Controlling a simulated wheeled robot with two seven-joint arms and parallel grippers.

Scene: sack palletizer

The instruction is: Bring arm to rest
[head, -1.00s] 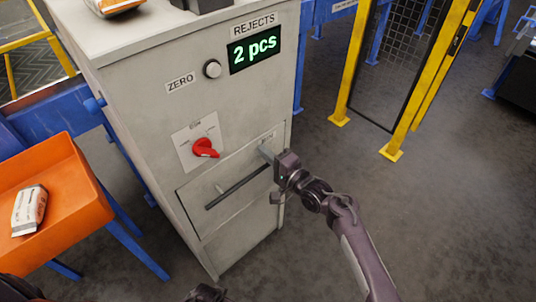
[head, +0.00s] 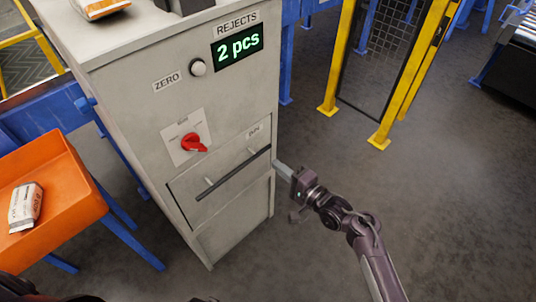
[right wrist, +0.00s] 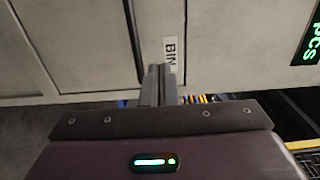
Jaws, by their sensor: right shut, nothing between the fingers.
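My right gripper (head: 279,168) is shut and empty, just off the right edge of the grey cabinet (head: 130,110). Its fingers point at the cabinet beside the right end of the drawer's dark bar handle (head: 232,174), apart from the handle. In the right wrist view the two shut fingers (right wrist: 159,72) show side by side in front of the cabinet face and a label reading "BIN" (right wrist: 170,52). The drawer front (head: 215,178) looks flush with the cabinet. My left gripper is not in view.
The cabinet carries a red rotary switch (head: 194,143), a ZERO button (head: 198,68) and a display (head: 238,47) reading "2 pcs". An orange tray (head: 70,170) with a small sack (head: 27,207) stands at left. A yellow gate frame (head: 385,115) stands behind.

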